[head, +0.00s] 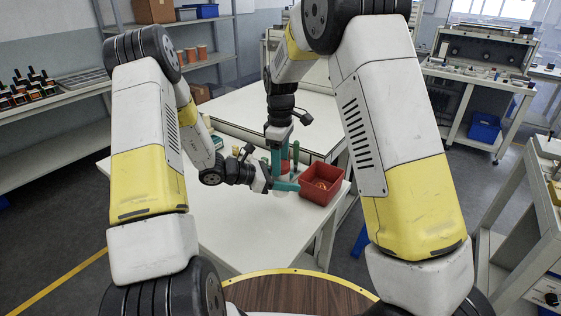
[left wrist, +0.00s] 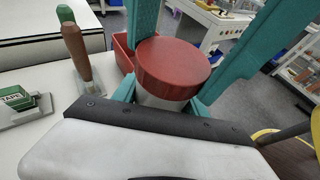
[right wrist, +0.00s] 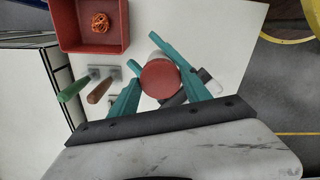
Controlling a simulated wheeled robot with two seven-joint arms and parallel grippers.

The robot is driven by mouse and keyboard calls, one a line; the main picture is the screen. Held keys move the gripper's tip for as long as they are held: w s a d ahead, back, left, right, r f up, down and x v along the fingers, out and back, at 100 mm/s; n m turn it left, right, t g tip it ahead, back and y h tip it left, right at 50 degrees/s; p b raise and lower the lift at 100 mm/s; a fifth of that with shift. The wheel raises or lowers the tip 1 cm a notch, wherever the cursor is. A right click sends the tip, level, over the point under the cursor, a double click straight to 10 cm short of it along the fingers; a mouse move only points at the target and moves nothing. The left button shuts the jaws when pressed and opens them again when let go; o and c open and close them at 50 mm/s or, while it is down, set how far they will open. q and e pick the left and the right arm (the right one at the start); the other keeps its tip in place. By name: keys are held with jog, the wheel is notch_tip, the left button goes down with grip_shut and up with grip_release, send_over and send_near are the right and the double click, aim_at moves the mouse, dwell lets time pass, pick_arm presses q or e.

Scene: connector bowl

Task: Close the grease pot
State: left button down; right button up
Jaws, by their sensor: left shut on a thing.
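The grease pot has a white body (left wrist: 158,99) and a red lid (left wrist: 172,66); both show in the left wrist view. The lid sits over the body's top; I cannot tell if it is fully seated. My left gripper (head: 285,187) is shut on the white body from the side, above the table. My right gripper (head: 284,168) points down from above, with its teal fingers apart on either side of the lid. In the right wrist view the lid (right wrist: 160,79) shows between the fingers, with no clear contact. The pot is mostly hidden in the head view.
A red bin (head: 321,190) holding an orange coil (right wrist: 100,23) stands close to the grippers. The white table's (head: 230,220) front is clear. Shelves (head: 60,130) stand at the left.

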jog(key=shift+o, duration=1.1)
jog(key=shift+r, duration=2.25)
notch_tip(320, 180, up, 3)
jog(key=n, duration=0.5)
jog(key=shift+r+n, duration=0.2)
jog(key=shift+n, duration=0.2)
jog(key=shift+f, duration=0.1)
jog(key=shift+f, duration=3.9)
